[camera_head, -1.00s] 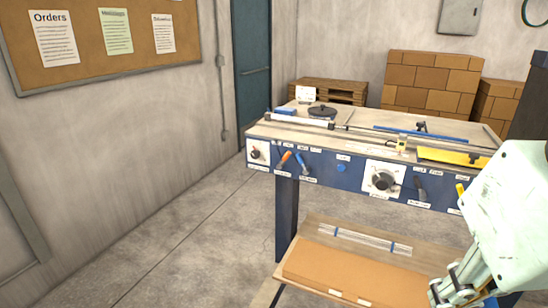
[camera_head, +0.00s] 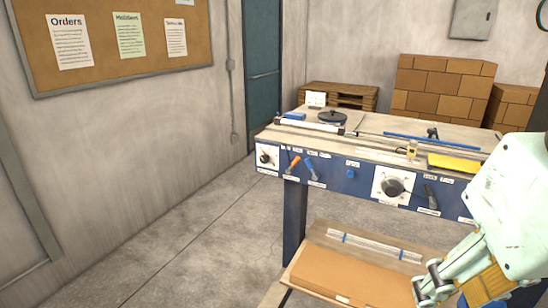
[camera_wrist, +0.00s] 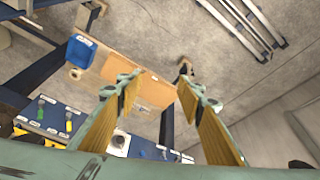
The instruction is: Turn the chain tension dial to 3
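The blue front panel of the bench (camera_head: 330,172) carries two dark round dials on white plates. The larger dial (camera_head: 393,187) is right of the middle and the smaller dial (camera_head: 266,157) is at the left end. Their labels are too small to read, so I cannot tell which is the chain tension dial or its setting. My gripper (camera_head: 424,290) is low at the right, apart from the panel. In the wrist view my gripper (camera_wrist: 158,84) is open, with nothing between its fingers. A white plate (camera_wrist: 118,143) shows partly behind the left finger.
Orange (camera_head: 293,164) and blue (camera_head: 312,168) handles and a dark handle (camera_head: 431,196) stick out beside the dials. A lower shelf holds a brown cardboard piece (camera_head: 345,276). A yellow strip (camera_head: 455,163) lies on the bench top. The floor left of the bench is clear.

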